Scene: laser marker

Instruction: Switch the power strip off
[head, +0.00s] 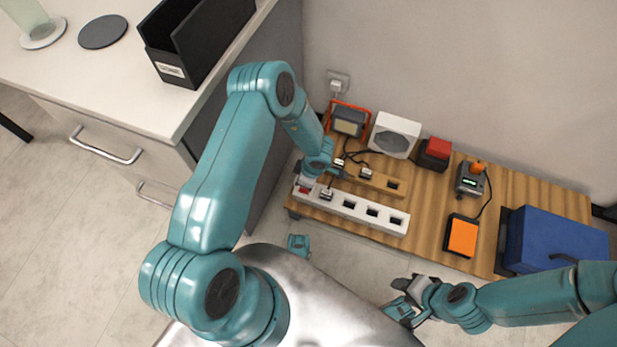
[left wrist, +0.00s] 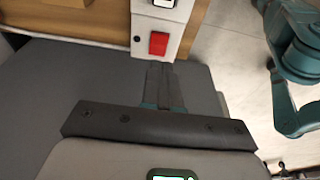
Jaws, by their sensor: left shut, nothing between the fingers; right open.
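The white power strip (head: 357,209) lies along the front edge of a low wooden platform in the head view, with several dark sockets and a plug in one near its left end. Its red switch (head: 303,189) is at the left end. In the left wrist view the red switch (left wrist: 158,43) shows clearly on the white strip (left wrist: 172,25). My left gripper (left wrist: 163,75) is shut and empty, its fingertips just short of the strip's end, near the switch; I cannot tell if they touch. My right gripper (head: 402,306) is open and empty in front of the platform.
On the wooden platform (head: 428,205) stand a second, wooden-coloured strip (head: 375,181), a work lamp (head: 348,121), a white box (head: 394,135), a red-and-black device (head: 434,153), a charger (head: 471,180), an orange pad (head: 461,236) and a blue case (head: 555,241). A cabinet (head: 120,110) stands left.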

